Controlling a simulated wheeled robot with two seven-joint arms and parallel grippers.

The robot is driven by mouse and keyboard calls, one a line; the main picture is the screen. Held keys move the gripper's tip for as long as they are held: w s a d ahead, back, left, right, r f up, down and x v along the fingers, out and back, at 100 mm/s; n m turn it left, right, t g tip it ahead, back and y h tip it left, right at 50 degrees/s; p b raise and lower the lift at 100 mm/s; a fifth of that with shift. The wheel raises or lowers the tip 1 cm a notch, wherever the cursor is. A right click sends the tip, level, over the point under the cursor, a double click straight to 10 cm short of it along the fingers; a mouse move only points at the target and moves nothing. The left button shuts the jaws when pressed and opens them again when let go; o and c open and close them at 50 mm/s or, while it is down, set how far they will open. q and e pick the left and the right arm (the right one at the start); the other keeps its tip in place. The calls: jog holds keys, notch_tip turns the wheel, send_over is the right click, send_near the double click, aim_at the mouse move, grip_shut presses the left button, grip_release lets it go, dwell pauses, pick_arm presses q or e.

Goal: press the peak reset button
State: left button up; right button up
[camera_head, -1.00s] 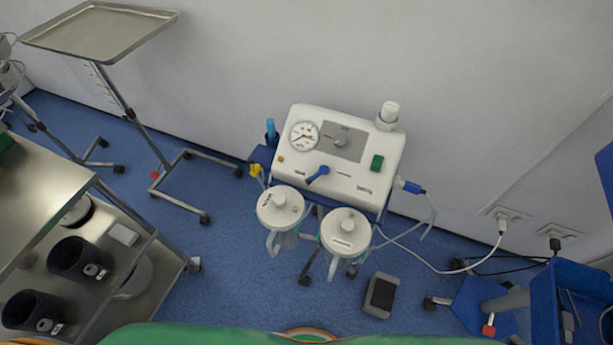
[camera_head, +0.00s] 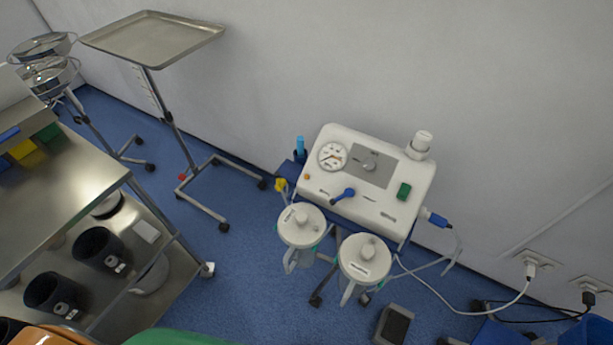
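No peak reset button can be made out by name. A white medical unit (camera_head: 388,212) with two lidded canisters stands by the wall, right of centre. Its sloped front has a round dial gauge (camera_head: 332,156), a grey panel with a knob (camera_head: 369,165), a blue lever (camera_head: 343,195), a green switch (camera_head: 404,191) and a small orange button (camera_head: 307,177) below the gauge. The labels are too small to read. Neither of my grippers is in view.
A steel tray stand (camera_head: 150,38) stands at the upper left. A steel cart (camera_head: 75,190) with black containers fills the left. A foot pedal (camera_head: 394,325) and cables lie on the blue floor at the lower right. A green surface (camera_head: 180,338) cuts the bottom edge.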

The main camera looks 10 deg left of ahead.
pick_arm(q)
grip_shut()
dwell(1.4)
